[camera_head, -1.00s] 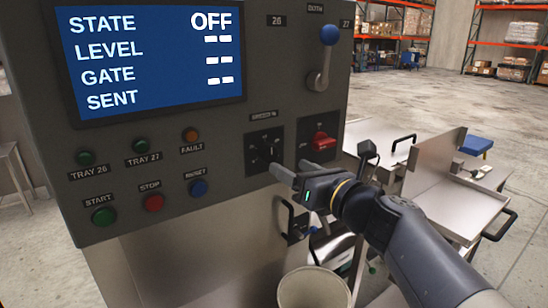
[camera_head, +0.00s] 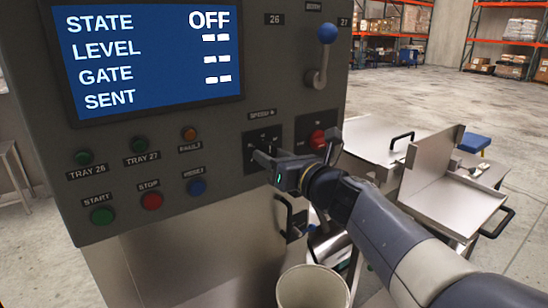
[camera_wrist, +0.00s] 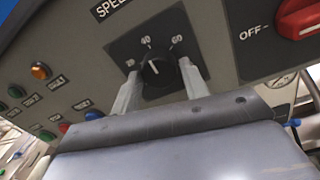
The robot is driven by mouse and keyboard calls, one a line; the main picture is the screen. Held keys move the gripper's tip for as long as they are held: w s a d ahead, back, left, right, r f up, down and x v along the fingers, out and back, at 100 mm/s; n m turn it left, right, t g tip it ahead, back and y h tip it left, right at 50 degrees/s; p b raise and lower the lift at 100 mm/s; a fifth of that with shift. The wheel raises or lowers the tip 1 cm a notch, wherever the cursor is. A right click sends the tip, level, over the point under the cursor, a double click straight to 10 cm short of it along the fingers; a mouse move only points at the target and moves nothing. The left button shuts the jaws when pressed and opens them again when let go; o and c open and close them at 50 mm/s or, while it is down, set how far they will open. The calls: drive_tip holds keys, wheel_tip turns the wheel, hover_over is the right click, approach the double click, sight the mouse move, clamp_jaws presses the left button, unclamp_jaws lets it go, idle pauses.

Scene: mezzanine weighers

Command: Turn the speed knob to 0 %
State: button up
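The speed knob (camera_wrist: 156,70) is black and round with a white pointer mark, on a dark plate (camera_wrist: 180,28) with scale numbers including 40 and 60. The mark appears to point near 40; the exact reading is unclear. My gripper (camera_wrist: 162,84) is open, with one finger on each side of the knob. Whether the fingers touch it is unclear. In the head view my gripper (camera_head: 268,160) is at the knob plate (camera_head: 263,136) and hides most of the knob.
A red OFF switch (camera_wrist: 300,16) sits right of the knob, also visible in the head view (camera_head: 318,140). A blue-balled lever (camera_head: 326,36) is above. Push buttons and a screen (camera_head: 155,50) reading OFF are to the left. A pale bucket (camera_head: 312,288) stands below.

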drive_tip(key=c, duration=0.6)
drive_tip(key=shift+f+n+b, duration=0.1)
drive_tip(key=shift+n+b, duration=0.2)
drive_tip(key=n+b, duration=0.8)
drive_tip(key=n, duration=0.3)
drive_tip(key=n+h+b, duration=0.1)
drive_tip(key=n+b, duration=0.7)
drive_tip(key=n, duration=0.3)
drive_tip(key=shift+r, duration=0.2)
drive_tip(key=shift+n, duration=0.4)
